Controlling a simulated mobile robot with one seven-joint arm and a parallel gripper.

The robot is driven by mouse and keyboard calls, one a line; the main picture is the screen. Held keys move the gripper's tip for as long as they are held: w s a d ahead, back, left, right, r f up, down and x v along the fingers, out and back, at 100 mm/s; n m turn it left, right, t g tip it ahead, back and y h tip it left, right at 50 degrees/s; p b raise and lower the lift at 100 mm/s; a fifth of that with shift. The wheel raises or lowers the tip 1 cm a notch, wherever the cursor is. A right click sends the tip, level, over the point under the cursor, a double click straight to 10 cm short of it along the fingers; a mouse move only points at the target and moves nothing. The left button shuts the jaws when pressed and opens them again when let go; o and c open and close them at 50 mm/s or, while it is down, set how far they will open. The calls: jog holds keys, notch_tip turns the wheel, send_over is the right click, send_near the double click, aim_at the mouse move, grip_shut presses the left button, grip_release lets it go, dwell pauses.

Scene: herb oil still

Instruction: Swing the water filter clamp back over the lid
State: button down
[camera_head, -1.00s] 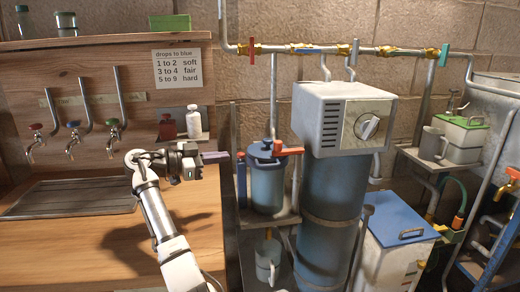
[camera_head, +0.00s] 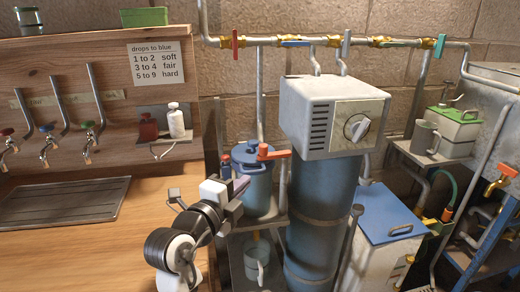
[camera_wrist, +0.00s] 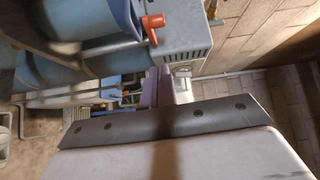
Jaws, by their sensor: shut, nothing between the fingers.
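The water filter (camera_head: 253,192) is a blue canister with a blue lid (camera_head: 247,153) on a small shelf, left of the tall blue column. An orange-red clamp handle (camera_head: 274,154) sticks out at the lid's right side. How far the clamp lies across the lid I cannot tell. In the wrist view an orange handle (camera_wrist: 154,22) shows beside a blue cylinder at upper left. My gripper (camera_head: 241,186) is shut and empty, in front of and left of the canister in the picture, apart from the handle. Its fingers show in the wrist view (camera_wrist: 160,86).
A grey box with a dial (camera_head: 335,115) tops the tall column close right of the filter. A wooden counter (camera_head: 110,245) with taps lies left. A jug (camera_head: 256,262) stands on the shelf below. A blue-lidded box (camera_head: 390,213) stands at right.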

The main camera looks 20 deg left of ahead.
jog(key=p, duration=0.4)
send_near(260, 148)
jog(key=w+d, duration=0.3)
jog(key=d, duration=0.3)
jog(key=shift+w+a+f+p, duration=0.15)
jog(key=shift+w+a+p, duration=0.25)
jog(key=shift+w+a, duration=0.15)
jog(key=shift+w+a+f+p, duration=0.15)
jog(key=shift+w+a+p, duration=0.3)
jog(key=shift+w, duration=0.2)
jog(key=shift+w+a+f, duration=0.15)
jog(key=shift+w+a, duration=0.35)
jog(key=shift+w, duration=0.15)
jog(key=shift+a+f, duration=0.1)
jog(key=shift+w+a+f+b, duration=0.2)
jog(key=shift+w+a+b, duration=0.15)
jog(key=shift+b, duration=0.9)
jog(key=b, duration=0.3)
jog(key=shift+w+a+r, duration=0.15)
jog(key=shift+a+r, duration=0.15)
jog(key=shift+a, duration=0.1)
jog(key=shift+a+r, duration=0.1)
jog(key=shift+r, duration=0.25)
